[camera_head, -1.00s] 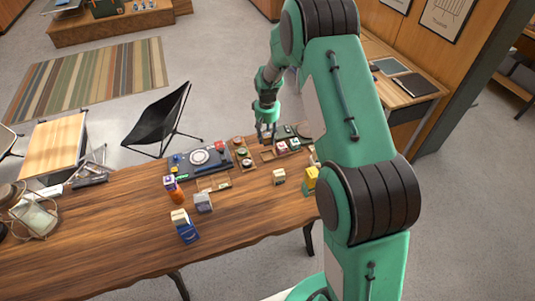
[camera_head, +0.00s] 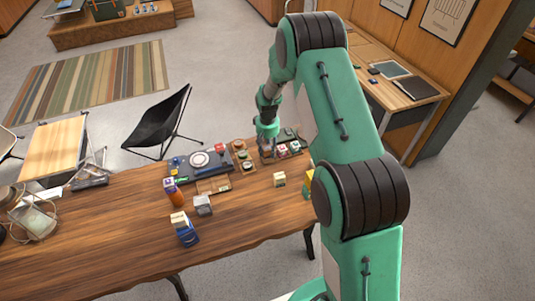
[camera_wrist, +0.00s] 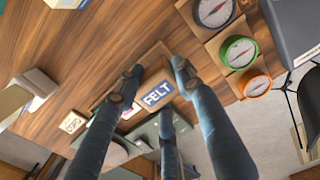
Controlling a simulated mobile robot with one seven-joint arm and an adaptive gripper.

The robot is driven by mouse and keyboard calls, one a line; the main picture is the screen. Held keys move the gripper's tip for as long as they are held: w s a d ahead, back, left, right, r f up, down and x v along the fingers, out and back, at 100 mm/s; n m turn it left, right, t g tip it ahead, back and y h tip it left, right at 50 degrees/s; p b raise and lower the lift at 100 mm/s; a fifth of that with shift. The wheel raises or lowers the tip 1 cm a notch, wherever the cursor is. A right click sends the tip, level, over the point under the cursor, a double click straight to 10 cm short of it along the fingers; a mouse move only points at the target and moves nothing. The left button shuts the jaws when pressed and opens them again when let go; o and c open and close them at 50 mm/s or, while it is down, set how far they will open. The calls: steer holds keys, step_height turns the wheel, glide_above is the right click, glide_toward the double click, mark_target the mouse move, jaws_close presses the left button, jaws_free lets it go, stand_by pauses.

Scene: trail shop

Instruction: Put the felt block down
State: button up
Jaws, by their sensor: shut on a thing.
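The felt block (camera_wrist: 158,93), with a blue label reading FELT, sits between the fingers of my gripper (camera_wrist: 157,84) in the wrist view. My gripper is shut on it. Wood tabletop shows beyond the block; whether its underside touches a surface cannot be told. In the head view my gripper (camera_head: 268,150) is over the far right part of the wooden table (camera_head: 120,235), beside a tray with small blocks (camera_head: 283,150). The felt block is too small to make out there.
Several compasses stand left of my gripper, one with an orange rim (camera_wrist: 238,52) and one with a green rim (camera_wrist: 257,85). A dark board with a white dial (camera_head: 200,159) lies further left. A cream block (camera_head: 279,179) stands nearer. The table's front middle is clear.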

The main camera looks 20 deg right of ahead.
mark_target(267, 147)
steer(key=shift+f, duration=1.1)
steer(key=shift+f, duration=0.2)
steer(key=o, duration=1.2)
steer(key=shift+r, duration=0.15)
step_height(267, 147, up, 12)
steer(key=shift+r+p, duration=0.1)
steer(key=shift+p, duration=0.4)
